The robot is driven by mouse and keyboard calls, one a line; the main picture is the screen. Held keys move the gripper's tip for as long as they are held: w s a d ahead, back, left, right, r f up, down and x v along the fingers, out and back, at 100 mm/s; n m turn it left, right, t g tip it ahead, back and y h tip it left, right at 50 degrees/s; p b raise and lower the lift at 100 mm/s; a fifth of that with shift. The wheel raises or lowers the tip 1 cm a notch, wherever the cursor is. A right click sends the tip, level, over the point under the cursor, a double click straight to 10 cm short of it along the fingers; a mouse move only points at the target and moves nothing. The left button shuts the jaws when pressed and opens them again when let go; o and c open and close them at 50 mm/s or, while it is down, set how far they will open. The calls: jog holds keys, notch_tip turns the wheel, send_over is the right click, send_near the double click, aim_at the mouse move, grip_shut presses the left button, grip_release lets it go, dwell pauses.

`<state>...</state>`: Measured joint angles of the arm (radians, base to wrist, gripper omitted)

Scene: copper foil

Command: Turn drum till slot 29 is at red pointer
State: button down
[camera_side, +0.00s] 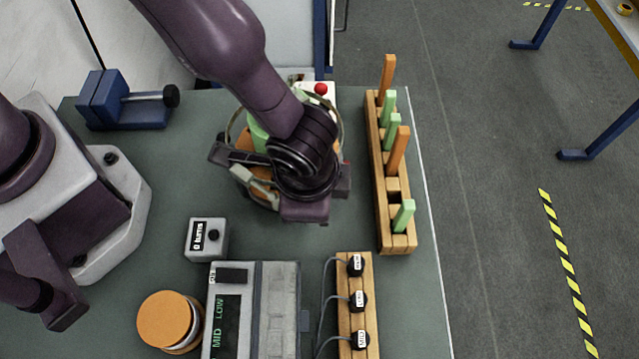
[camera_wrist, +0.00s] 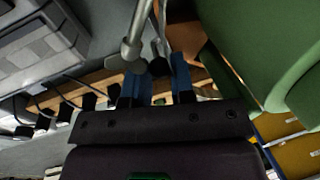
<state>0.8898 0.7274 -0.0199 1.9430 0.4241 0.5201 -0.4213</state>
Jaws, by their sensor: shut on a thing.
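The drum (camera_side: 258,136) stands under my wrist in the side view, its green and orange parts showing at the left of the wrist; most of it is hidden. In the wrist view a large green curved body (camera_wrist: 240,45) and yellow sections with small labels (camera_wrist: 285,140), too small to read, show at the right. My gripper (camera_wrist: 157,84) has blue fingertips, shut on a dark knob (camera_wrist: 160,62) beside a grey metal rod with a rounded end (camera_wrist: 134,52). The side view hides the fingertips. I cannot make out slot 29 or a pointer for certain.
A white block with a red round top (camera_side: 321,89) stands behind the drum. A wooden rack (camera_side: 385,215) with green and orange pegs is at the right. A small grey box (camera_side: 207,240), a meter (camera_side: 272,310), an orange-topped round tin (camera_side: 165,320) and a wooden plug strip (camera_side: 345,268) stand in front.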

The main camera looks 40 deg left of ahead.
aim_at(275, 196)
jog(key=shift+s+a+r+m, duration=0.1)
jog(key=shift+s+a+m, duration=0.15)
jog(key=shift+s+m, duration=0.3)
jog(key=shift+s+a+m, duration=0.25)
jog(key=shift+s+m, duration=0.1)
jog(key=shift+m, duration=0.3)
jog(key=shift+s+a+m+t+h, duration=0.35)
jog(key=shift+s+a+m, duration=0.4)
jog(key=shift+m, duration=0.45)
jog(key=shift+s+a+m+h, duration=0.15)
jog(key=shift+s+a+m, duration=0.2)
jog(key=shift+m, duration=0.25)
jog(key=shift+s+a+m+h, duration=0.1)
jog(key=shift+s+a+m, duration=0.15)
jog(key=shift+a+m, duration=0.3)
jog(key=shift+s+a+m+h, duration=0.35)
jog(key=shift+a+m, duration=0.45)
jog(key=shift+m, duration=0.45)
jog(key=shift+s+a+m+h, duration=0.15)
jog(key=shift+a+m, duration=0.6)
jog(key=shift+m, duration=0.1)
jog(key=shift+s+a+m+h, duration=0.1)
jog(key=shift+s+a+m, duration=0.05)
jog(key=shift+a+m, duration=0.65)
jog(key=shift+w+a+m, duration=0.15)
jog(key=shift+a+m, duration=1)
jog(key=shift+m, duration=0.4)
jog(key=c, duration=1)
grip_release()
jog(key=shift+a, duration=0.1)
